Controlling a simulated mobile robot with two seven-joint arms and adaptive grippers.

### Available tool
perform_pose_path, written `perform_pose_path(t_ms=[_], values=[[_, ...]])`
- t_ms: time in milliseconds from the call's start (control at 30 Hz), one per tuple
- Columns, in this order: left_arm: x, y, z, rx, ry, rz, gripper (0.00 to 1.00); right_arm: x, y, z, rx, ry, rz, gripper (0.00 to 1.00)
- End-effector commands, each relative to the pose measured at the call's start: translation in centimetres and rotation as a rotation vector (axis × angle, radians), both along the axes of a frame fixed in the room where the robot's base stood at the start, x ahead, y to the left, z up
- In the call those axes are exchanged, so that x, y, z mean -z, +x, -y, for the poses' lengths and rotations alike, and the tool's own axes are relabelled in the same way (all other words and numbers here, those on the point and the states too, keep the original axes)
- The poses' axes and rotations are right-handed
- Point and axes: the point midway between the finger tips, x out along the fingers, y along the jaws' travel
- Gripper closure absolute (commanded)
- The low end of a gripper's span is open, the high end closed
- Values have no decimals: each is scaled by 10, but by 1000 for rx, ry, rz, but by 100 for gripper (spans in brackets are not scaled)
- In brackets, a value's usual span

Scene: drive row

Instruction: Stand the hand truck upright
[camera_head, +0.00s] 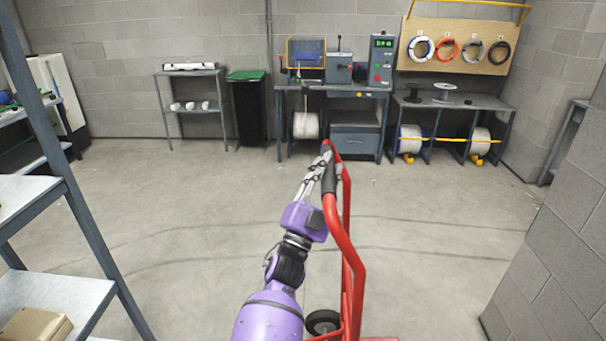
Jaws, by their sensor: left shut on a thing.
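The red hand truck (351,262) stands in front of me, right of my left arm. Its frame runs from the handle loop in the middle of the view to the bottom edge. A dark wheel (322,321) shows at its lower left; most of its base is cut off. I cannot tell exactly how far it leans. My left gripper (325,163), on a purple arm, is shut on the hand truck's handle near its black grip (329,176). My right gripper is not in view.
A shelf rack (80,220) stands close on the left, with a box (35,328) on it. A block wall (560,250) closes the right side. The floor ahead (210,190) is clear up to the workbench (348,88), green-lidded bin (247,108) and spool bench (455,103).

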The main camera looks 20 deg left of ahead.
Motion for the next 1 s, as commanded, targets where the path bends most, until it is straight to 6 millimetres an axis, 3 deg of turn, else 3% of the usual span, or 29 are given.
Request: perform_pose_path(t_ms=[200,400,933,967,1000], values=[[-2,10,36,3,36,-6,100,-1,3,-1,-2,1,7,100],[-2,15,56,2,59,-12,100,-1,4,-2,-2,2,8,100],[-1,17,68,8,70,-16,100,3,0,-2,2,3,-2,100],[-1,17,68,9,69,-16,74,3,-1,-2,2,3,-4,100],[-1,17,69,9,69,-16,68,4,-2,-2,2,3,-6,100]])
